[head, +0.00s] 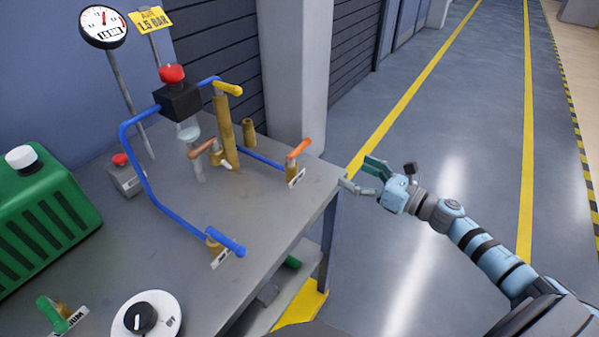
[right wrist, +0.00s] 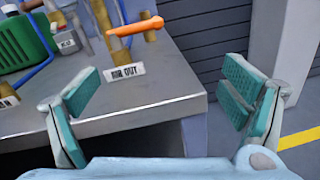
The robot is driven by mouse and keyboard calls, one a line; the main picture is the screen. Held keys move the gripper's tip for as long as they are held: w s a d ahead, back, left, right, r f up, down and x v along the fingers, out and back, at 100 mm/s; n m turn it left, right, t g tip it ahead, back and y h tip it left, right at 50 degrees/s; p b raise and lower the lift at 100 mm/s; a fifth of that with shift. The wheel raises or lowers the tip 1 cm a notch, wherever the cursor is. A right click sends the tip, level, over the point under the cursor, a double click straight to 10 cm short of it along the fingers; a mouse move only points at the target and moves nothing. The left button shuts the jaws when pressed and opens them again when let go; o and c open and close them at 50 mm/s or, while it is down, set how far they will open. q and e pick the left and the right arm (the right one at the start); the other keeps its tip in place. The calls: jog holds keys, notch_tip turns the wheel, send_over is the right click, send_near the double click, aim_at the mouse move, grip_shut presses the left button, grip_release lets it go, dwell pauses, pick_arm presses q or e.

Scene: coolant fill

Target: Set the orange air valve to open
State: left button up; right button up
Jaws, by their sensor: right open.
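The orange air valve (head: 299,148) stands near the bench's right corner on a brass stem, with a small label in front. In the right wrist view its orange lever (right wrist: 136,26) points to the right and slightly up, above a label reading "AIR OUT" (right wrist: 125,72). My right gripper (head: 355,174) is open and empty, off the bench's right edge and apart from the valve. In the right wrist view its two green-padded fingers are spread wide, with the valve beyond them. My left gripper is not in view.
The grey bench (head: 275,215) carries blue piping, a yellow-handled valve (head: 228,88), a duller orange lever (head: 203,149), a blue-handled valve (head: 225,241), a gauge (head: 104,27) and a green canister (head: 45,215). A pillar (head: 293,70) stands behind. The floor to the right is clear.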

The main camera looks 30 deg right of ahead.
aim_at(303, 149)
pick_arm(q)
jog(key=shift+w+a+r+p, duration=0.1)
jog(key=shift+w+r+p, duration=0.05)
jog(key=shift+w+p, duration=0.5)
pick_arm(e)
jog(key=w+a+n, duration=0.1)
jog(key=w+a, duration=0.2)
jog(key=w, duration=0.1)
jog(key=w+a+r+n+y, duration=0.1)
jog(key=w+a, duration=0.2)
jog(key=w, duration=0.1)
jog(key=w+a+r+n, duration=0.1)
jog(key=w+a, duration=0.2)
jog(key=w, duration=0.1)
jog(key=shift+a+r+n+g+y, duration=0.2)
jog(key=shift+n+g+y, duration=0.1)
jog(key=shift+g, duration=0.1)
jog(key=shift+c, duration=0.4)
